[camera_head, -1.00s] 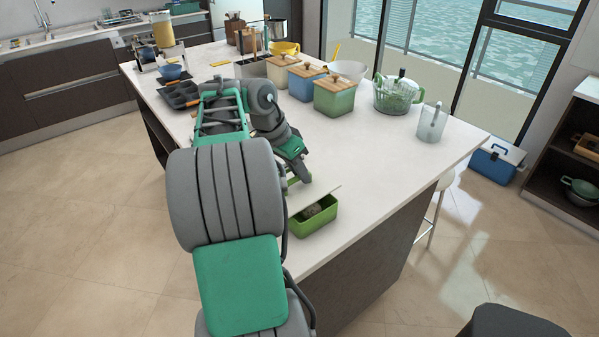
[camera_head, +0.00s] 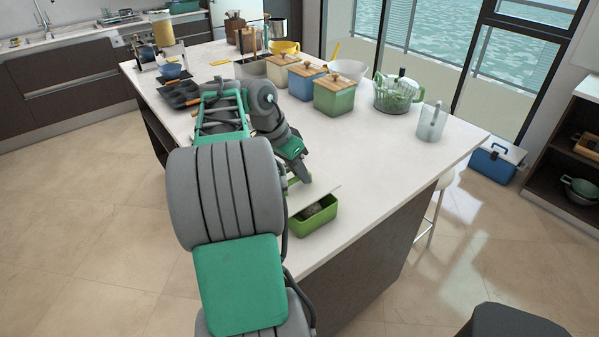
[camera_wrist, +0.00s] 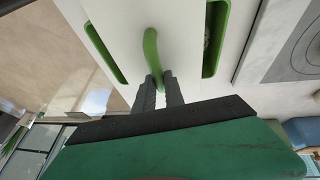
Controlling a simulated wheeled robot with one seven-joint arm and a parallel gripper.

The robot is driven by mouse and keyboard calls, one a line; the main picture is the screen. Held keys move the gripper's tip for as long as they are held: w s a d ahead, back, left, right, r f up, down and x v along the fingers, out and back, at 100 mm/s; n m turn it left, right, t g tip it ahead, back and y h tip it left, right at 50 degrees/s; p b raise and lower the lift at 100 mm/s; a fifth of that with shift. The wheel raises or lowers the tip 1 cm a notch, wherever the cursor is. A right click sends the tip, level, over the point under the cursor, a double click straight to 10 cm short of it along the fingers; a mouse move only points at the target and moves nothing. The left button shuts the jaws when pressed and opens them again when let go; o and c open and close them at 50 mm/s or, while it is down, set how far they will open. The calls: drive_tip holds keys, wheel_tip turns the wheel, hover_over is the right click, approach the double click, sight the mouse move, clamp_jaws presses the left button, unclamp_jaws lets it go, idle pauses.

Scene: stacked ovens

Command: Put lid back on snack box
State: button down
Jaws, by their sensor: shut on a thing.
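The snack box (camera_head: 314,217) is a green open container near the counter's front edge, with something greyish inside. Its green rim also shows on both sides of the lid in the wrist view (camera_wrist: 219,40). The lid (camera_wrist: 118,28) is a thin white plate with a curved green handle (camera_wrist: 151,50). It is over the box and covers only part of the opening. In the head view the lid (camera_head: 322,194) is a pale sheet against the white counter. My gripper (camera_wrist: 160,80) is shut on the lid's handle. Whether the lid touches the rim cannot be told.
The white counter (camera_head: 385,152) has free room right of the box. Lidded canisters, including a green one (camera_head: 334,97), a salad spinner (camera_head: 397,95) and a clear pitcher (camera_head: 432,122) stand farther back. In the wrist view a grey cooktop-like panel (camera_wrist: 296,50) is at right.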

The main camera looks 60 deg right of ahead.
drive_tip(key=c, duration=1.3)
unclamp_jaws()
drive_tip(key=shift+c, duration=0.2)
drive_tip(key=shift+o, duration=0.3)
drive_tip(key=o, duration=0.4)
wheel_tip(320, 180, up, 7)
drive_tip(key=p, duration=0.7)
drive_tip(key=shift+c, duration=0.4)
